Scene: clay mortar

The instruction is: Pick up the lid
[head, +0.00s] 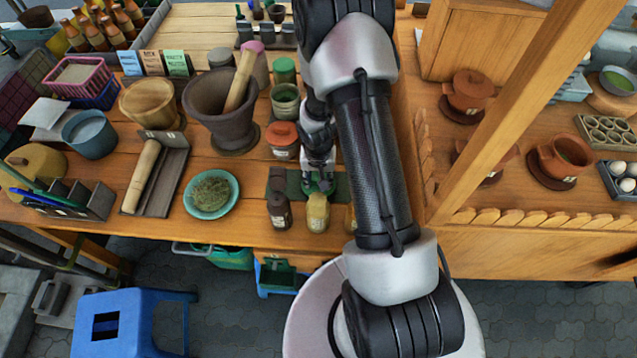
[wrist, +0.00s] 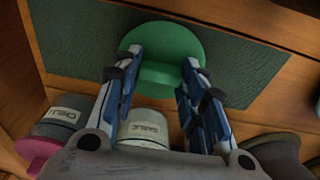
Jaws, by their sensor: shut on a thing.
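The round green lid (wrist: 165,45) lies over a dark green mat (wrist: 80,40) in the wrist view. My gripper (wrist: 160,75) is shut on the lid's raised middle grip, with one finger on each side. In the head view my gripper (head: 318,180) points down at the mat (head: 340,190) near the front edge of the wooden counter. A little green of the lid shows around the fingertips there. I cannot tell whether the lid touches the mat or hangs just above it.
A red-lidded jar (head: 284,140) stands close left of my gripper. A dark bottle (head: 279,210) and a yellowish jar (head: 317,212) stand in front. A green jar (head: 285,101) and a stone mortar (head: 216,115) are behind to the left. A wooden post (head: 500,110) rises at right.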

